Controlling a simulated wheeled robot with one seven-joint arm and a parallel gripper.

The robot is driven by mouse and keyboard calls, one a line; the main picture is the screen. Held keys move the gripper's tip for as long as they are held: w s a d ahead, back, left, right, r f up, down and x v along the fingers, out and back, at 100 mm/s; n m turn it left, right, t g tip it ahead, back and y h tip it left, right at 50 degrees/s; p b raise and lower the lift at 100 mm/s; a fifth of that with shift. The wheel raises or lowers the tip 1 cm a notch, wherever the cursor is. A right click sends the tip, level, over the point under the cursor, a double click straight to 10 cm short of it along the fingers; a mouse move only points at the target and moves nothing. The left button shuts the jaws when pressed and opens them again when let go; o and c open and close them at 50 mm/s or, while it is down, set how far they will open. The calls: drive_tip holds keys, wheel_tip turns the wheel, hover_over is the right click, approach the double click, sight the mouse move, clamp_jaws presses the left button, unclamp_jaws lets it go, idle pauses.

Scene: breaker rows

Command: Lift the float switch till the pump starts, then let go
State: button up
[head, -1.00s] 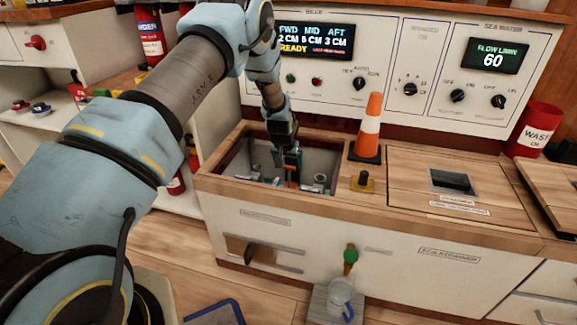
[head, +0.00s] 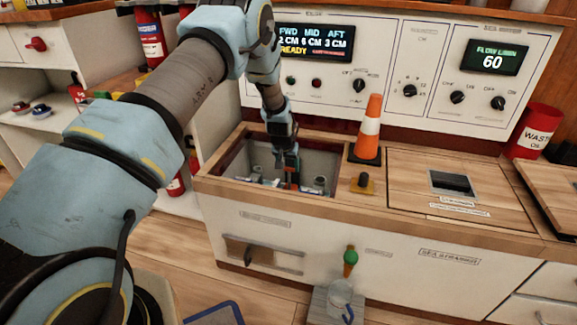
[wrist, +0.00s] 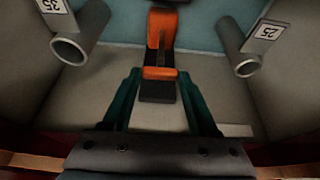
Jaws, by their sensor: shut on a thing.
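The orange float switch (wrist: 160,35) with a dark lower end shows in the wrist view, between the two green fingers of my gripper (wrist: 159,78). My gripper is shut on it. In the head view my gripper (head: 290,178) reaches down into the open bilge well (head: 322,160) in the wooden-topped cabinet. There the switch is mostly hidden behind the fingers. The bilge display (head: 316,41) shows FWD, MID and AFT levels in centimetres and a yellow READY.
Two grey pipe ends, one (wrist: 75,48) tagged 35 and one (wrist: 243,62) tagged 25, flank my gripper in the well. An orange and white cone (head: 369,130) and a yellow-based knob (head: 362,184) stand right of the opening. The well's walls are close around.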

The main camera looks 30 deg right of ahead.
clamp_jaws()
drive_tip(key=shift+r, duration=0.1)
wheel_tip(320, 180, up, 4)
drive_tip(key=shift+f+p, duration=0.25)
drive_tip(key=shift+p, duration=0.9)
drive_tip(key=o, duration=1.3)
unclamp_jaws()
drive_tip(key=shift+o, duration=0.2)
